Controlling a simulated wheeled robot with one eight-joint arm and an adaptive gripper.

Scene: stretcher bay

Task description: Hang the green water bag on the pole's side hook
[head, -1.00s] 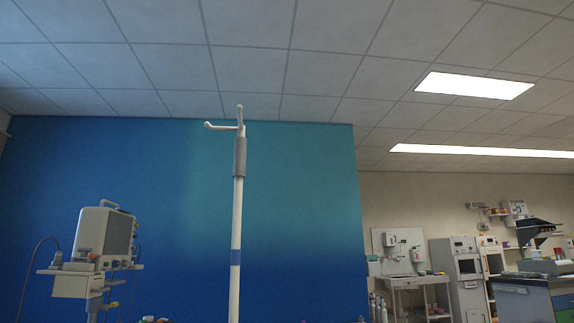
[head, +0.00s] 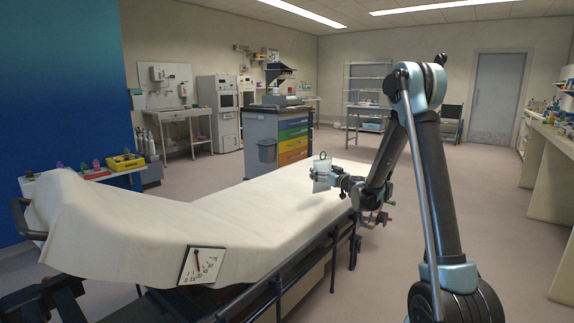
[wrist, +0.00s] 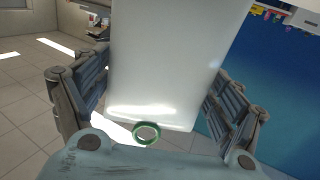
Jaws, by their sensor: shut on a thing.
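The stretcher (head: 250,205) with a white sheet runs across the foreground, with a dial card (head: 201,265) on its near side. A drawer cart (head: 280,135) stands behind it. A counter (head: 555,170) is at the right. Floor is clear beyond the arm.

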